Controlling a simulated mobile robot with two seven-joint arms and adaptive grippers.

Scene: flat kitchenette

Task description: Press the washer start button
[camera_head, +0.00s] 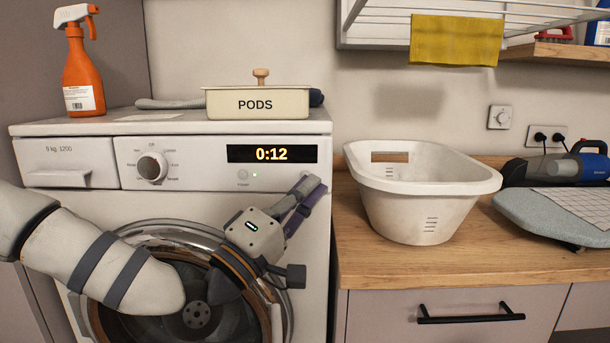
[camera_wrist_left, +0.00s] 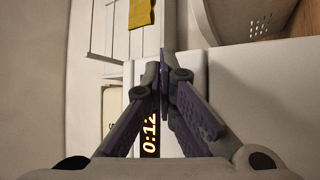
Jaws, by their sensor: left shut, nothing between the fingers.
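The white washer (camera_head: 100,205) stands at the left of the head view. Its panel has a round dial (camera_head: 151,167), a display (camera_head: 271,154) reading 0:12, and a small round button (camera_head: 243,174) beside a small lit lamp below the display. My left gripper (camera_head: 316,184) is shut and empty, in front of the panel's right end, to the right of the button. In the left wrist view the purple fingers (camera_wrist_left: 165,60) meet, with part of the display (camera_wrist_left: 149,135) behind them; the button cannot be made out there. My right gripper is not in view.
An orange spray bottle (camera_head: 83,70) and a PODS box (camera_head: 257,103) stand on the washer top. A white laundry basket (camera_head: 425,205) stands on the wooden counter (camera_head: 380,262) to the right. A yellow cloth (camera_head: 455,40) hangs from the rack above.

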